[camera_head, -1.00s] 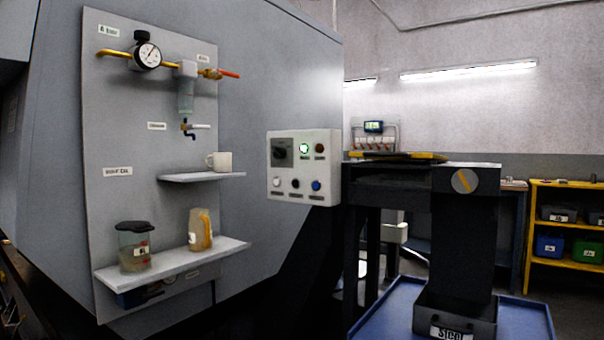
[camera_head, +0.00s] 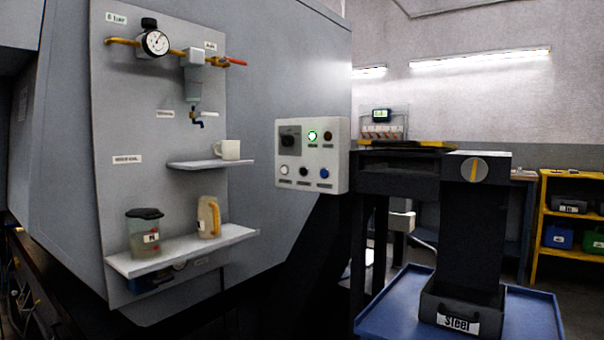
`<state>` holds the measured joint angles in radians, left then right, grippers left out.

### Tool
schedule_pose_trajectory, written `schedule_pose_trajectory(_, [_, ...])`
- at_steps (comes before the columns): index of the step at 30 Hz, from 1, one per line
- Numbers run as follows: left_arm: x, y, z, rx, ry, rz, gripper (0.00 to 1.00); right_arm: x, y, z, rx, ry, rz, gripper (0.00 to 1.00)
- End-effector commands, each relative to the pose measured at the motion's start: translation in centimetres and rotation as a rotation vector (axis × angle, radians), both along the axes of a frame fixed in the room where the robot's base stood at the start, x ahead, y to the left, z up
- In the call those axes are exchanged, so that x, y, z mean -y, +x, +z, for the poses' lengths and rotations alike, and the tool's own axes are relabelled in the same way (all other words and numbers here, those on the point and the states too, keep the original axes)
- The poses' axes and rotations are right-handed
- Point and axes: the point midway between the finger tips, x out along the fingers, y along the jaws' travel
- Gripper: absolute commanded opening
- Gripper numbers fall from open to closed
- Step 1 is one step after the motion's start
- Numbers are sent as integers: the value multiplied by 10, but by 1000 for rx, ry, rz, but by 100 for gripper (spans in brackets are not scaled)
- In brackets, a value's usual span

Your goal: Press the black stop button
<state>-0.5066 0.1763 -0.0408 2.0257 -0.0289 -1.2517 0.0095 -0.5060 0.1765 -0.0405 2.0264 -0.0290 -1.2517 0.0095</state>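A light grey control box (camera_head: 312,155) is mounted on the side of the large grey machine. Its lower row holds a white button (camera_head: 284,170), the black button (camera_head: 304,172) in the middle, and a blue button (camera_head: 325,173). Its upper row holds a dark rotary switch (camera_head: 290,139), a lit green lamp (camera_head: 312,136) and an unlit dark reddish lamp (camera_head: 328,136). The small labels are too blurred to read. Neither of my grippers is in view.
Left of the box, a panel (camera_head: 120,200) carries a pressure gauge (camera_head: 155,42), a mug (camera_head: 228,150) on a small shelf, and a jug (camera_head: 208,216) and lidded container (camera_head: 144,232) on a lower shelf (camera_head: 125,264). A bin labelled Steel (camera_head: 434,305) stands on a blue tray (camera_head: 375,318) at right.

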Motion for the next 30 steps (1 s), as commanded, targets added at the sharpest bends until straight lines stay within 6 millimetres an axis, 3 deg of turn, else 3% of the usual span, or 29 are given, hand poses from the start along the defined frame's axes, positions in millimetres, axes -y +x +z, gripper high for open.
schedule_pose_trajectory(1, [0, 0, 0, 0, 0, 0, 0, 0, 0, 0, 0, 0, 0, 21])
schedule_pose_trajectory(6, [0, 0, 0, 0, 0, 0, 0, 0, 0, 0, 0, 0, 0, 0])
schedule_pose_trajectory(30, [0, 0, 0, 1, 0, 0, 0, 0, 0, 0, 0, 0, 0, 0])
